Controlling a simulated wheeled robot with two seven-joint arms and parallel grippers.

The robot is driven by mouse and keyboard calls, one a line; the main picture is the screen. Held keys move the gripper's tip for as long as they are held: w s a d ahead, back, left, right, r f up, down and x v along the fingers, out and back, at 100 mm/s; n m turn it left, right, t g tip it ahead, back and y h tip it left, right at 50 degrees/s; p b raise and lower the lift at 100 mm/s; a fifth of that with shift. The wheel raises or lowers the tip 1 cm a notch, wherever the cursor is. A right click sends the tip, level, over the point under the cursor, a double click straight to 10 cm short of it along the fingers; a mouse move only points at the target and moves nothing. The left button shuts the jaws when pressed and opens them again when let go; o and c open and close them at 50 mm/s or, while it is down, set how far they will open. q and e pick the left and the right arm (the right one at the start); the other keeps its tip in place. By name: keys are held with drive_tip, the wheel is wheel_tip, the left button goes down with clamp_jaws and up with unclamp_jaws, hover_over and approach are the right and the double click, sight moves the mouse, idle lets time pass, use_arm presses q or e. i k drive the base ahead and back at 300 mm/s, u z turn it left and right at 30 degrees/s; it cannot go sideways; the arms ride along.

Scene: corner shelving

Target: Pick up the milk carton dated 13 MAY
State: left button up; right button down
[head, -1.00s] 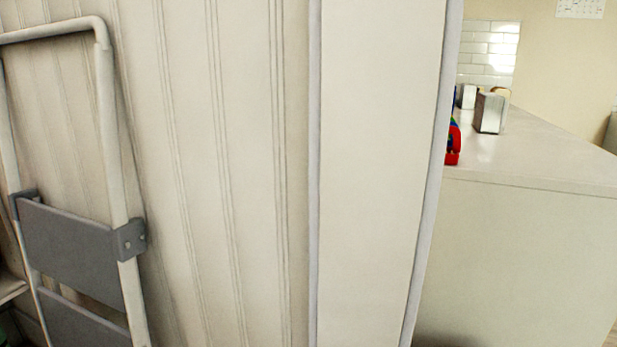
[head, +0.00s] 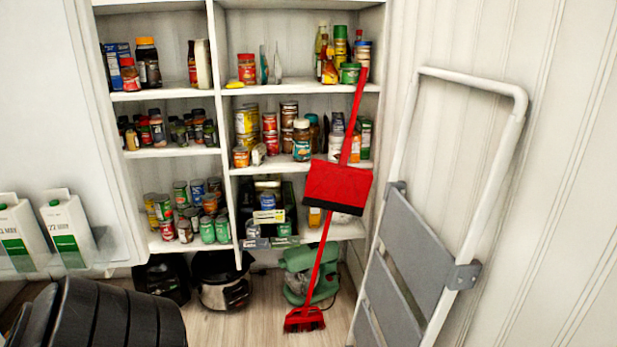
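Two white milk cartons with green lower panels stand side by side at the left edge in the head view. The left carton (head: 18,235) is partly cut off by the picture's edge. The right carton (head: 68,230) shows whole or nearly so and leans a little in the picture. Both seem to sit in a clear holder on a pale door-like panel. Each has small dark print; the right one appears to read 22 MAY, and the left one's date is too small to read surely. Neither of my grippers is in view.
White corner shelves (head: 218,165) hold several cans, jars and bottles. A red broom (head: 338,185) leans on them. A folded step ladder (head: 415,235) stands at the right. A slow cooker (head: 222,283) and green mixer (head: 300,272) are on the floor. A dark ribbed shape fills the lower left.

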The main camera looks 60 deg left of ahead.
sight(22, 237)
drive_tip(key=u, duration=3.4)
